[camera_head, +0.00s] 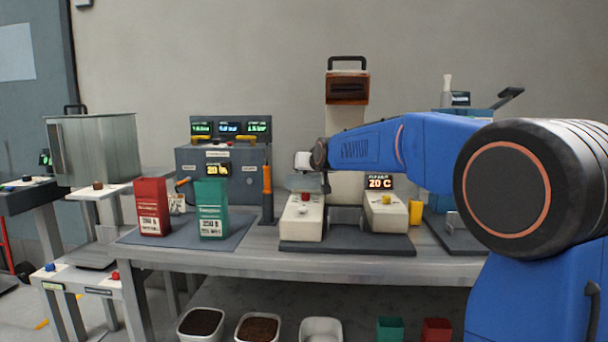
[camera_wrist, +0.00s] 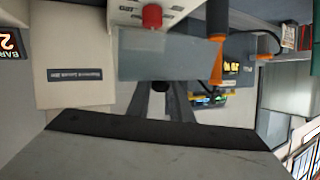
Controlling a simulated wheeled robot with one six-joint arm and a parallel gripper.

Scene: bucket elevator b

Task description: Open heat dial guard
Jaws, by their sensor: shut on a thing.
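The heat dial guard is a clear greyish panel (camera_wrist: 170,58) in the wrist view, beside a red dial (camera_wrist: 152,15) on a white housing. In the head view the red dial (camera_head: 305,197) sits on the left white block of the sealer-like machine (camera_head: 302,222), and the guard (camera_head: 303,182) shows faintly above it. My gripper (camera_wrist: 163,86) comes from the lower side of the wrist view, with its dark fingers shut at the panel's near edge. In the head view my gripper (camera_head: 325,182) points down over the left block, and its tips are hard to make out.
A 20 C display (camera_head: 380,182) stands on the machine's right block. An orange-handled tool (camera_head: 267,180) stands left of the machine, and its orange parts also show in the wrist view (camera_wrist: 217,60). Red (camera_head: 152,207) and green (camera_head: 211,209) bags stand farther left on the table (camera_head: 205,262).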

